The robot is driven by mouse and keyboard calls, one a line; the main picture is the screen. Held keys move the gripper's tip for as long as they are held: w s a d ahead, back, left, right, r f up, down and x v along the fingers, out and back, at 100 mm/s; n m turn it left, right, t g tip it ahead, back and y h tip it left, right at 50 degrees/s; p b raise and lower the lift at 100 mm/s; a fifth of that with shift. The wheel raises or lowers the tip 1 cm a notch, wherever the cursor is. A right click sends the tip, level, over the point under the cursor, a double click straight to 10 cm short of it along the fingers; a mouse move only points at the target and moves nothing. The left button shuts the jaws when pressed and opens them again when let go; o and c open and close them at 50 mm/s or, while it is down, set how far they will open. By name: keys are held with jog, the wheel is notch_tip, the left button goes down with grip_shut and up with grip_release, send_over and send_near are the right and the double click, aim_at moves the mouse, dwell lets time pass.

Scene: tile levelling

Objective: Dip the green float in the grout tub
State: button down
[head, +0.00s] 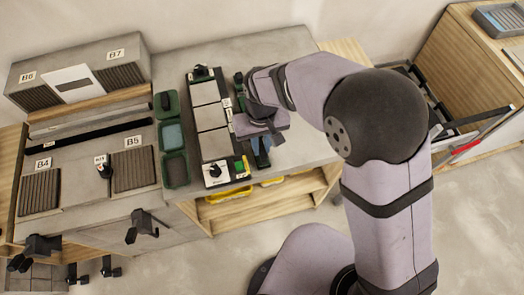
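Three green-rimmed tubs stand in a column left of the tile panel: a rear tub (166,104), a middle tub (172,136) with blue-grey contents, and a front tub (176,170) with a dark inside. I cannot tell which holds grout. A dark handle-like piece shows in the rear tub. A small dark-green tool (239,82) lies right of the panel, close to my arm; I cannot tell whether it is the float. My gripper (261,155) points down at the panel's right side. Its fingers are small and partly hidden, so its opening and any hold are unclear.
The tile panel (211,118) has pale tiles, a green piece (203,74) at its rear and a black knob (215,170) at its front. Labelled racks (122,73) and slotted blocks (39,190) fill the left. Yellow trays (228,195) sit beneath the bench. Bare worktop (302,140) lies right of my gripper.

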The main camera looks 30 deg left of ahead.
aim_at(261, 148)
jog(key=shift+r, duration=0.1)
dwell(0.3)
notch_tip(261, 148, up, 8)
jog(key=p, duration=0.6)
jog(key=shift+p, duration=0.4)
jog(key=shift+a, duration=0.1)
jog(key=s+a+r+p, duration=0.1)
jog(key=s+a+r, duration=0.2)
jog(key=s+a, duration=1.3)
jog(key=shift+s+a+p, duration=0.3)
jog(key=shift+a, duration=0.65)
